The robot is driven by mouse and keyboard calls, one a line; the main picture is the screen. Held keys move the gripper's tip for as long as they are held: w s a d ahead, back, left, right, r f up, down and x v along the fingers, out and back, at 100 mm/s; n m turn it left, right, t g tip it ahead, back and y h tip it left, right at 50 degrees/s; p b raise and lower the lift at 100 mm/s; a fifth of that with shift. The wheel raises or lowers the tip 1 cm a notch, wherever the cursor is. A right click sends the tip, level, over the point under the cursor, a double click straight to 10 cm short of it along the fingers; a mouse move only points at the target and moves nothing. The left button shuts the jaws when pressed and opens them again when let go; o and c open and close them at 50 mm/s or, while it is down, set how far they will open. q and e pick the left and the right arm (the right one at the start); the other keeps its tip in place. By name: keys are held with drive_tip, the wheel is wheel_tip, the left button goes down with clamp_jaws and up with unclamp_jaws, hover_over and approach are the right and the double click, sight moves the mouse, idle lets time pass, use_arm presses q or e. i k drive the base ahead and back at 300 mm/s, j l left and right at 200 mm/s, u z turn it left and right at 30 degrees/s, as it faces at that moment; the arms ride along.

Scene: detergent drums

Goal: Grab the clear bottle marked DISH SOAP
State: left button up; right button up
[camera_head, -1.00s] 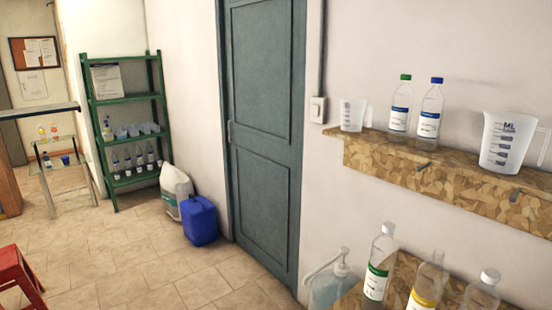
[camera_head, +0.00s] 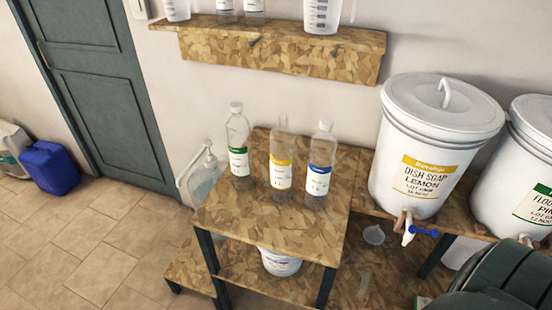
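Three clear bottles stand upright on a wooden-chip stand. The left bottle (camera_head: 238,146) has a green-and-white label and a white cap. The middle bottle (camera_head: 281,160) has a yellow-and-white label, and its top looks narrow and uncapped. The right bottle (camera_head: 319,165) has a blue-and-white label and a white cap. The print on these labels is too small to read. A large white drum (camera_head: 416,160) to the right has a yellow label reading DISH SOAP LEMON. Neither of my grippers shows.
The stand top (camera_head: 270,232) is bare in front of the bottles. A pump bottle (camera_head: 203,177) is at its left. A wall shelf (camera_head: 280,48) hangs above. A second drum (camera_head: 515,185) and a dark green rounded object (camera_head: 500,280) are at right.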

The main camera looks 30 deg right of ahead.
sight(283, 138)
drive_tip(key=z, duration=0.4)
drive_tip(key=i+j+z, duration=0.1)
drive_tip(key=z, duration=0.35)
drive_tip(key=j+z, duration=0.1)
drive_tip(key=z, duration=0.3)
drive_tip(key=j+z, duration=0.15)
drive_tip(key=z, duration=0.3)
drive_tip(key=j+z, duration=0.1)
drive_tip(key=z, duration=0.3)
drive_tip(key=i, duration=0.05)
